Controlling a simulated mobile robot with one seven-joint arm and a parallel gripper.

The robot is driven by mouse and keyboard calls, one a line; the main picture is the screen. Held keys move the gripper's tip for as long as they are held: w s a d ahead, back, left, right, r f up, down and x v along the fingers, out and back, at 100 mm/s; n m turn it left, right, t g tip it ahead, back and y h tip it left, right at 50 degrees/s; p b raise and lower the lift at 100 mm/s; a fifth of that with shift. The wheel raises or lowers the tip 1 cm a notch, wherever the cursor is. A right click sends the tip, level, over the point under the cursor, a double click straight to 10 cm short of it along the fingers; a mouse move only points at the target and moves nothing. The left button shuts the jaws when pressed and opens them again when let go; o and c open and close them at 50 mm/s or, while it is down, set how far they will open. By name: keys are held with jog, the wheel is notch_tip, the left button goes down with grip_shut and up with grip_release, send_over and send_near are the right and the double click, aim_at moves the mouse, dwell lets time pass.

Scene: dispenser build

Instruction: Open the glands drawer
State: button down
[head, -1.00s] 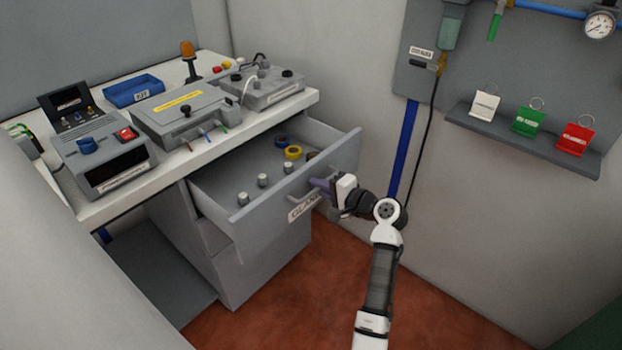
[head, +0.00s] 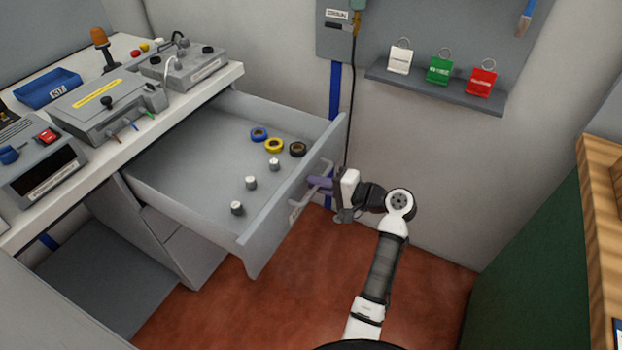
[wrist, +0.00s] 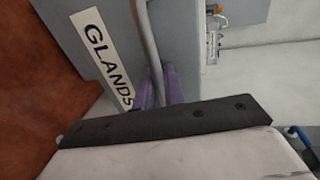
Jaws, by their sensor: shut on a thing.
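The glands drawer (head: 190,150) is pulled far out from under the white worktop. Inside lie several grey cylindrical glands (head: 250,183) and three tape rolls, blue, yellow and black (head: 274,145). Its front bears a "GLANDS" label, readable in the wrist view (wrist: 107,62), and a grey bar handle (wrist: 148,40). My gripper (head: 320,184) is at the handle, its purple fingers shut on the bar. In the wrist view the fingers (wrist: 157,88) show on both sides of the bar; their ends are partly hidden.
The worktop (head: 215,85) carries grey devices, a blue tray (head: 48,90) and an amber beacon. A shelf (head: 440,92) with white, green and red tags is on the wall. A green unit with a wooden top (head: 595,210) stands at right. Red floor is clear before the drawer.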

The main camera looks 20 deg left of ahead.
dwell(0.3)
jog(key=c, duration=1.6)
grip_release()
jog(key=shift+c, duration=0.2)
jog(key=shift+d, duration=0.15)
jog(key=b+v, duration=0.2)
jog(key=v, duration=1.1)
jog(key=shift+d, duration=0.3)
jog(key=shift+r, duration=0.15)
